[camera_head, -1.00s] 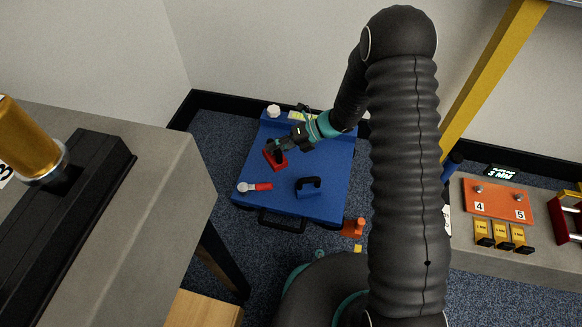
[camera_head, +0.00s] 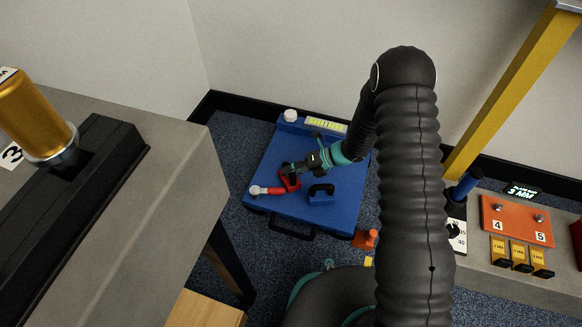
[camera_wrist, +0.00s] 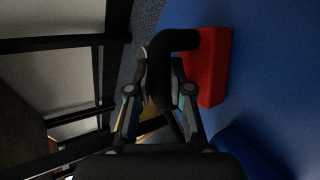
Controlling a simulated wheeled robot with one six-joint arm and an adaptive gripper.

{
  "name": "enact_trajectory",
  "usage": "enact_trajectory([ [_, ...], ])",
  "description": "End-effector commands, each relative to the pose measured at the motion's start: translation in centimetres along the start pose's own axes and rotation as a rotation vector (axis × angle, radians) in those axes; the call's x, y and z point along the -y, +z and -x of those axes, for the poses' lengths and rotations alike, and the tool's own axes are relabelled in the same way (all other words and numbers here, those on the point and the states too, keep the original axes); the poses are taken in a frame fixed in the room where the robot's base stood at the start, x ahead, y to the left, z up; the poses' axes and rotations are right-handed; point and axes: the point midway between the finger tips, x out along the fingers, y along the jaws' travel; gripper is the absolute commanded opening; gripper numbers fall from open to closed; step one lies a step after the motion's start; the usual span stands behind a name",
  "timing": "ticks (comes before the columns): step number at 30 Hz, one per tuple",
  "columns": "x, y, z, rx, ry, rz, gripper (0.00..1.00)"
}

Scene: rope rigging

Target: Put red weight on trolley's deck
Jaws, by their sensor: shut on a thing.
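The red weight (camera_head: 290,184) is over the blue deck of the trolley (camera_head: 268,166), near its front part. In the wrist view the red weight (camera_wrist: 215,66) is a red block with a black handle, close against the blue surface. I cannot tell whether it touches the deck. My gripper (camera_head: 291,170) is shut on the weight's black handle; in the wrist view my gripper (camera_wrist: 162,82) has its fingers on either side of that handle. My fingers partly cover the weight in the head view.
A blue weight (camera_head: 321,195) with a black handle stands just right of the red one. A red and white piece (camera_head: 267,190) lies to its left. A white knob (camera_head: 291,116) and yellow-green strip (camera_head: 326,124) are at the deck's back. A grey bench (camera_head: 170,185) stands left.

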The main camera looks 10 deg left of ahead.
Motion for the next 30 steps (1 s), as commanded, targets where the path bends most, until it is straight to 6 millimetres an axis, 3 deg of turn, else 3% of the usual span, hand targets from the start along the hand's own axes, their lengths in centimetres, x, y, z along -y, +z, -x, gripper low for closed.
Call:
enact_trajectory([
  [9, 0.1, 0.1, -0.1, 0.002, 0.002, 0.002, 0.0],
  [10, 0.2, 0.0, -0.1, 0.001, 0.0, 0.0, 0.25],
  [12, 0.1, 0.0, -0.1, 0.001, 0.0, 0.0, 0.42],
  [13, 0.1, 0.0, -0.1, 0.001, 0.0, 0.0, 0.45],
  [23, -0.1, 0.1, 0.1, 0.001, 0.0, 0.001, 0.45],
  [30, -0.2, 0.2, 3.3, 0.005, 0.0, 0.0, 0.45],
])
